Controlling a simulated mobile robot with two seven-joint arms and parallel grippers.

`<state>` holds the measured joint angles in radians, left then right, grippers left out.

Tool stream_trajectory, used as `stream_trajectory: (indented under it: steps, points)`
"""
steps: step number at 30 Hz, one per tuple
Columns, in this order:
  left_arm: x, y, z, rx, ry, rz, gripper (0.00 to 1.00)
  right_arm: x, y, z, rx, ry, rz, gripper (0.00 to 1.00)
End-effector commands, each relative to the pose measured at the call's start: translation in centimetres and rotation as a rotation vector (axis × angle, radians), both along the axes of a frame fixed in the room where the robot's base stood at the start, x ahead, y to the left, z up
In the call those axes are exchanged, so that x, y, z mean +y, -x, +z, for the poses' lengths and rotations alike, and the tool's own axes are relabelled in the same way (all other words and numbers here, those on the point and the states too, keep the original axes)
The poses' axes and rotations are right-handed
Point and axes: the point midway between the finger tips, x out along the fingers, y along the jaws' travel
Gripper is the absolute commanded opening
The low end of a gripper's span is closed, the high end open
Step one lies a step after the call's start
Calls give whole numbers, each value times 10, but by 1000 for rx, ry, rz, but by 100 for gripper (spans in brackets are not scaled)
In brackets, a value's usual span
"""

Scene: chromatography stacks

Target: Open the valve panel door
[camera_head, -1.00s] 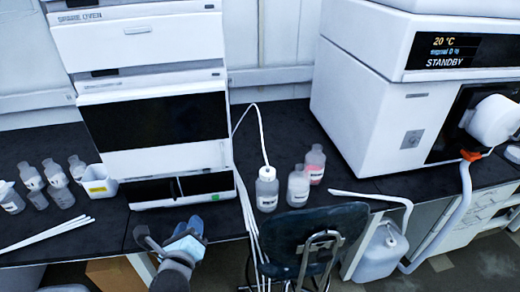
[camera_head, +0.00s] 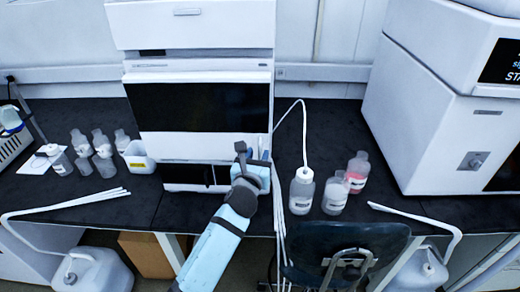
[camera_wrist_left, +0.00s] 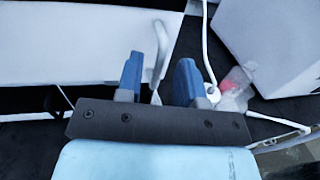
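The instrument stack stands on the black bench, with a white front panel (camera_head: 200,147) below a wide black window. In the left wrist view the white panel (camera_wrist_left: 60,50) carries a curved metal bar handle (camera_wrist_left: 159,60) near its right edge. My left gripper (camera_head: 255,158) is at the lower right of the stack front and covers that corner in the head view. In the left wrist view its two blue fingers (camera_wrist_left: 158,80) are apart, with the handle showing between them. I cannot tell whether they touch it. The panel looks closed. My right gripper is out of view.
A capped bottle (camera_head: 301,190) and two other bottles stand just right of the stack. White tubes (camera_head: 280,225) hang over the bench edge near my left arm. A dark chair (camera_head: 345,245) stands in front. Several bottles and a white tub (camera_head: 138,157) are at left.

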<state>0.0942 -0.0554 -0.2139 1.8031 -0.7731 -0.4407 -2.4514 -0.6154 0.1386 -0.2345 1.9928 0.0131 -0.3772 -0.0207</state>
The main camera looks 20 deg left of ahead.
Motion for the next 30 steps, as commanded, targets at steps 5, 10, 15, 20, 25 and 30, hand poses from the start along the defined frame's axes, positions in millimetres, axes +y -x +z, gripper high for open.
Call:
stream_trajectory:
  steps: [5,10,15,20,25,30]
  points:
    - [2,-22,1,-1,2,0,34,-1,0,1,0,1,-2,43]
    - [2,-28,0,1,0,-1,34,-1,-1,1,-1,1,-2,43]
    - [2,-28,0,0,0,-1,34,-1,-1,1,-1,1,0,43]
    - [2,-28,0,0,1,-1,12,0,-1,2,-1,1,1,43]
    - [2,-28,0,0,1,-2,0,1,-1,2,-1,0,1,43]
    - [2,-26,0,0,0,-7,0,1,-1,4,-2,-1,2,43]
